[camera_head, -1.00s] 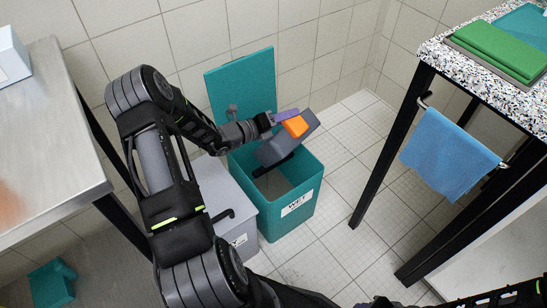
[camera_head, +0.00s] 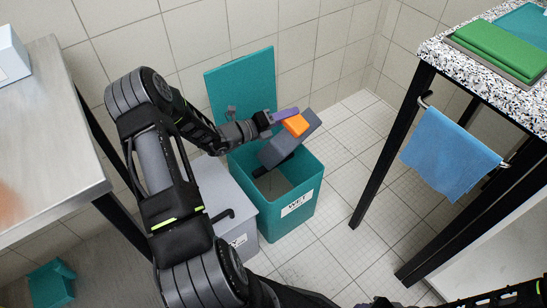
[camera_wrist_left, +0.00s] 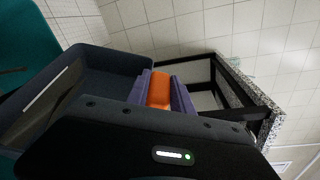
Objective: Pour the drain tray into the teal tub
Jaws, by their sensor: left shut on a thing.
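The drain tray (camera_head: 277,151) is dark grey with an orange grip (camera_head: 295,125). It is held tilted above the opening of the teal tub (camera_head: 284,231), with its low end toward the tub. My left gripper (camera_head: 288,117), with purple fingers, is shut on the orange grip; in the left wrist view the grip (camera_wrist_left: 160,90) sits between the fingers and the tray (camera_wrist_left: 95,75) lies beyond at the left. The teal tub has a white label and its lid stands open behind it. The tub's bottom shows greyish-brown; its contents are unclear. My right gripper is not clearly visible.
A grey bin (camera_head: 224,196) stands left of the tub, close to it. A steel table (camera_head: 50,140) is at the left. A speckled counter (camera_head: 436,49) with a blue towel (camera_head: 449,152) on a rail is at the right. Tiled floor between is clear.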

